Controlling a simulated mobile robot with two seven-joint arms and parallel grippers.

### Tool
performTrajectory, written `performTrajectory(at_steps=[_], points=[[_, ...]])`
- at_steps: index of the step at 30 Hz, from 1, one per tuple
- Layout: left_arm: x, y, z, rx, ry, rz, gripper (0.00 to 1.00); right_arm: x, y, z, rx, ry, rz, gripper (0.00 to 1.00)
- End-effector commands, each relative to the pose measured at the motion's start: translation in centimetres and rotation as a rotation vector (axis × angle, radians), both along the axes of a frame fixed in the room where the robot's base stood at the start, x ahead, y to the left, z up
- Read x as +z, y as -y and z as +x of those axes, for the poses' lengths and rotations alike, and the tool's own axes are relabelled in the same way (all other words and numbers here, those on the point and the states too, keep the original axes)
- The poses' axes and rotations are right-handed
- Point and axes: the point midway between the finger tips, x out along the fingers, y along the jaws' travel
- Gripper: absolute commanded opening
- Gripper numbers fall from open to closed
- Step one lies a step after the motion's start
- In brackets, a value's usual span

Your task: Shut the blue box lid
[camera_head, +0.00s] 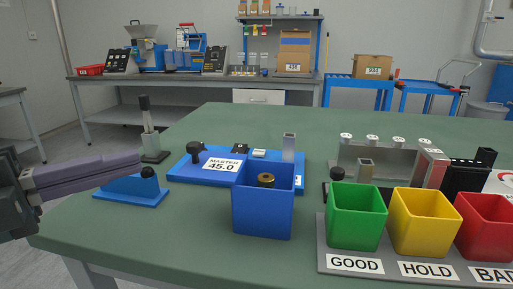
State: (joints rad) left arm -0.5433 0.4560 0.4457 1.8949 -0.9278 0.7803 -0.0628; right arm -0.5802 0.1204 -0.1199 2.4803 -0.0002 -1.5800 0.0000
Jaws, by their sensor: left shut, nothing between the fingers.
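A blue box (262,212) stands on the green table near the middle of the picture. Its top looks open, and a brass ring-shaped part (266,180) shows within the rim. I cannot make out a lid attached to it. A low blue piece with a black knob (130,190) lies on the table to the left; I cannot tell whether it is the lid. My left gripper (138,161) comes in from the left, its long purple-grey fingers shut and empty, their tips above and just behind that piece, apart from the blue box. My right gripper is not in view.
A blue plate labelled MASTER 45.0 (208,179) lies behind the box. Green (356,220), yellow (424,226) and red (487,231) bins stand on a grey tray at right. The front left table (160,230) is clear.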

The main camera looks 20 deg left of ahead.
Motion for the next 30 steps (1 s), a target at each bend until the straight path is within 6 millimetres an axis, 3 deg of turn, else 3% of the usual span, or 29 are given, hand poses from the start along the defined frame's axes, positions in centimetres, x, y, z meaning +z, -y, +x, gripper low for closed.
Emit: performTrajectory(at_steps=[3,9,23,26,30], points=[[0.1,1.2,2.0,-0.002,0.004,0.0,0.0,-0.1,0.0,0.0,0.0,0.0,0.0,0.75],[0.1,2.4,4.0,0.0,0.002,0.0,0.0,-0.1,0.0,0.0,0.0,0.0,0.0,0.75],[0.0,2.8,4.5,0.001,-0.001,-0.001,0.0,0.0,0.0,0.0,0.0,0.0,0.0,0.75],[0.3,3.7,4.7,0.0,-0.001,-0.004,0.0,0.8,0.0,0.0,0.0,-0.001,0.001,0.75],[0.7,6.6,5.4,0.0,-0.001,-0.006,0.0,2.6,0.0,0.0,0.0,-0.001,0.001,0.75]])
